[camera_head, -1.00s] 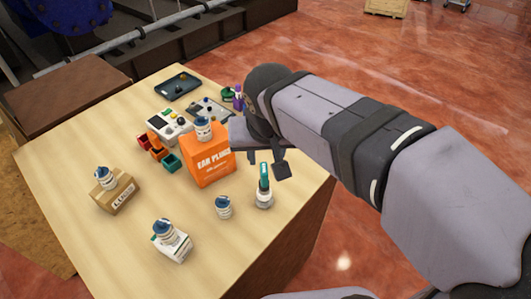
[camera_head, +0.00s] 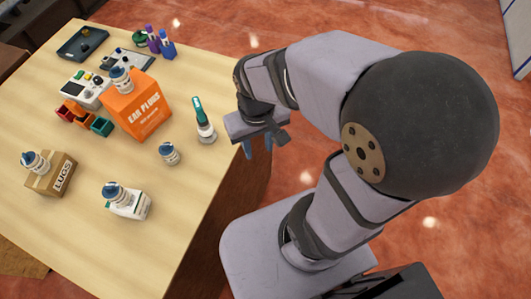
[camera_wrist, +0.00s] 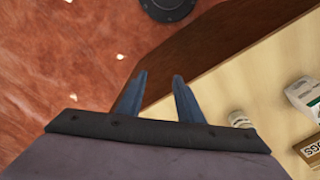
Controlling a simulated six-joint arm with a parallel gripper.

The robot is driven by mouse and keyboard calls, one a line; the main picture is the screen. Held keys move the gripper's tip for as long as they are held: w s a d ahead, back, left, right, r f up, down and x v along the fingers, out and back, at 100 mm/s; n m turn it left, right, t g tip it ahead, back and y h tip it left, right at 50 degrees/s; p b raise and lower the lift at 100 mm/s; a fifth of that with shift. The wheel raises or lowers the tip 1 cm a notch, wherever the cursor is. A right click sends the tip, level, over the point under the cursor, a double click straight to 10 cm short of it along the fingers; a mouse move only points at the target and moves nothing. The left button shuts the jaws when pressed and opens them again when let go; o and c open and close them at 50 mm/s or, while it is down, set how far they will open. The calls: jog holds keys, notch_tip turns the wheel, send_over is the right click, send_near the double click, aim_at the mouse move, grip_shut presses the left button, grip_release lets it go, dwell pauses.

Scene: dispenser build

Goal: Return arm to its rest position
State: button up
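My gripper (camera_head: 259,146) hangs just off the right edge of the table (camera_head: 196,228), over the floor, with its fingers pointing down. In the wrist view my gripper (camera_wrist: 157,88) shows two blue-grey fingers spread apart with nothing between them. My arm is folded, with the elbow high on the right in the head view. The bottle with a teal top (camera_head: 204,122) stands upright on the table, to the left of my gripper and apart from it.
An orange ear plugs box (camera_head: 140,108), a brown lugs box (camera_head: 50,178) and a white box (camera_head: 131,205) each carry a small bottle. A lone small bottle (camera_head: 169,154) stands nearby. Trays, bins and purple bottles (camera_head: 160,42) are at the back. The table's right edge is close.

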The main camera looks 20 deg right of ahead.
jog(key=s+f, duration=0.1)
jog(key=s+d+f, duration=0.1)
jog(key=shift+s+f+g, duration=0.2)
jog(key=shift+s+g, duration=0.1)
jog(key=shift+s, duration=0.05)
dwell(1.0)
